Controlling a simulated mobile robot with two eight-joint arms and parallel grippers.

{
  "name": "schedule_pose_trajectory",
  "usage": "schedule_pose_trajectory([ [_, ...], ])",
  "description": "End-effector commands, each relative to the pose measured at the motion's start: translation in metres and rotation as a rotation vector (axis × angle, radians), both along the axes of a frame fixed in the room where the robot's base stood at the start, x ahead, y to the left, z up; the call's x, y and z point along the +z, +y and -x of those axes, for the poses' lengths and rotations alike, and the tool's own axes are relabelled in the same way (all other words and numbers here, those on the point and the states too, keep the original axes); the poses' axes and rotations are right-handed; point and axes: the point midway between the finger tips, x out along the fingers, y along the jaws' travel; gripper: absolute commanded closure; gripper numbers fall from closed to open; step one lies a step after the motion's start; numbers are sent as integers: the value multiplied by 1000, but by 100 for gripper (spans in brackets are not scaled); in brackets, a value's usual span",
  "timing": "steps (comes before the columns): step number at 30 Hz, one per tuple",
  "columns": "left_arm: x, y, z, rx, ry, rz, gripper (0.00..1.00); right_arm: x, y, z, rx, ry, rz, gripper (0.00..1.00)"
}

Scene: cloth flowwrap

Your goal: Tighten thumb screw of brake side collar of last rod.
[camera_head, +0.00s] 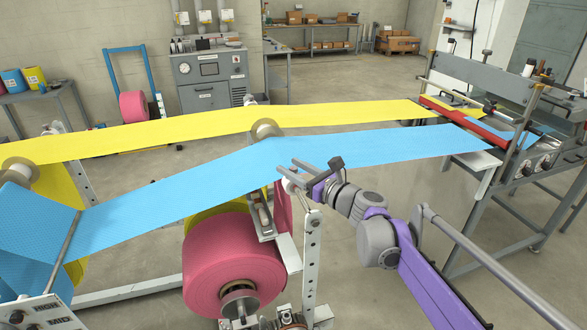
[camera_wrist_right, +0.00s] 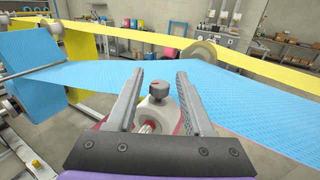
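My right gripper (camera_head: 287,167) reaches in from the right beside the blue web, over the pink roll. In the wrist view its two fingers (camera_wrist_right: 159,73) stand wide apart. Between them is a pale round collar (camera_wrist_right: 157,110) with a dark grey knurled thumb screw (camera_wrist_right: 159,88) on top. A gap shows on either side of the screw, so the fingers do not grip it. A short metal rod end (camera_wrist_right: 146,127) shows in front of the collar; the gripper body hides the rest. In the head view the collar is mostly hidden by the gripper. My left gripper is not in view.
The blue web (camera_head: 190,190) passes just beyond the fingers, and the yellow web (camera_head: 200,127) runs behind it over a roller (camera_head: 266,130).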

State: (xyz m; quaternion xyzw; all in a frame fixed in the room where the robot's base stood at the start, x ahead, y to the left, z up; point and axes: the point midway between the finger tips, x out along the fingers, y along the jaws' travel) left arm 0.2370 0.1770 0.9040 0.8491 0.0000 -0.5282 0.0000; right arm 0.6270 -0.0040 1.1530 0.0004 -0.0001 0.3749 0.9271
Motion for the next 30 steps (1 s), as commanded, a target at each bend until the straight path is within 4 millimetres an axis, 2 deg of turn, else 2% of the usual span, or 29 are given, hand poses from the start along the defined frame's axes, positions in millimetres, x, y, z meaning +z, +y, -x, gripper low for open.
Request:
schedule_pose_trajectory([
  [11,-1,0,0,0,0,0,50,0,-4,3,-1,0,1,44],
  [14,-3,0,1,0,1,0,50,-1,-13,12,-1,0,1,44],
  [24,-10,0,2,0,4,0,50,-1,-59,60,-2,0,1,44],
  [30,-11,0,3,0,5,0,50,-1,-74,75,-2,1,1,44],
])
